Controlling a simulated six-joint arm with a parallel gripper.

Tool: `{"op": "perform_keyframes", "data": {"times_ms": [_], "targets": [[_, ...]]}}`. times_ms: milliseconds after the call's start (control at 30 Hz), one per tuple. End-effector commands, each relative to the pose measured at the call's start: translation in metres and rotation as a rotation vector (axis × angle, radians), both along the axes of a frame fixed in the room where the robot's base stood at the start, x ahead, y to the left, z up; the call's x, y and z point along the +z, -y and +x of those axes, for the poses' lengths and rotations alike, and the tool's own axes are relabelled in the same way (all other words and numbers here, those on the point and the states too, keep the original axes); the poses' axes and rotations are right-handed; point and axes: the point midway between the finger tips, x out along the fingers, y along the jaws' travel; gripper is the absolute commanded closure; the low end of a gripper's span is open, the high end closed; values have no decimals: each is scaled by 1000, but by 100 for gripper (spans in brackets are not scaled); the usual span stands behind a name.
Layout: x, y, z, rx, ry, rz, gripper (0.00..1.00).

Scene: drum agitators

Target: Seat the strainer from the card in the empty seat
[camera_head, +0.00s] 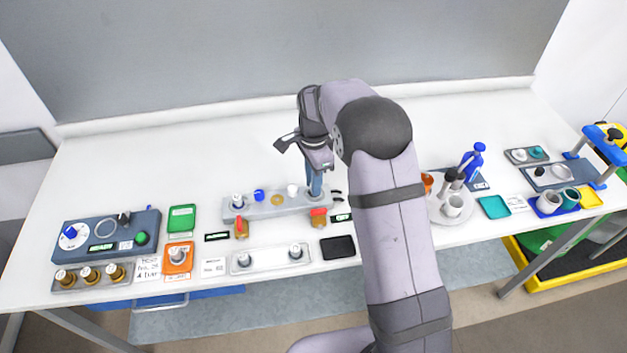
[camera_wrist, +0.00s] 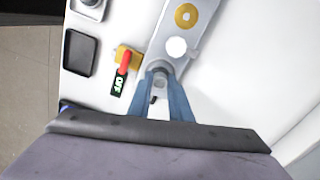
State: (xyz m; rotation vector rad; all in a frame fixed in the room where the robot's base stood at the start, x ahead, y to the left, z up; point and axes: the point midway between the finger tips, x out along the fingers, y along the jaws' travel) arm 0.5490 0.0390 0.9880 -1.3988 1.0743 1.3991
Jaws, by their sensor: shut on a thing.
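My gripper (camera_head: 315,192) points down at the right end of a long grey bar (camera_head: 264,209) with a row of fittings. In the wrist view my gripper (camera_wrist: 160,74) has its blue fingers shut on a small grey round thing, mostly hidden between the tips. It is at the bar's end seat; I cannot tell whether it is seated or just above. On the bar are a white-topped fitting (camera_head: 237,201), a blue cap (camera_head: 259,195), a tan ring (camera_head: 277,200) and a white fitting (camera_head: 292,190). A white card (camera_head: 148,268) with handwriting lies at the front left.
A red-handled valve (camera_head: 318,217) with an OFF label stands close in front of my gripper; another (camera_head: 242,229) is further left. A pale tray (camera_head: 270,260) with two fittings and a black pad (camera_head: 338,246) lie in front. Behind the bar is clear.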

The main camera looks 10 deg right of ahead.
Motion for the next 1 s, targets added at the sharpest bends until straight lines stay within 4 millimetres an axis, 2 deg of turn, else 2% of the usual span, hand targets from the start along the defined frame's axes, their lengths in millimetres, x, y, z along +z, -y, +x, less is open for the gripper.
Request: {"op": "perform_keyframes", "data": {"times_ms": [867,900,1000], "targets": [[-4,0,0,0,0,0,100],[-4,0,0,0,0,0,79],[-4,0,0,0,0,0,60]]}}
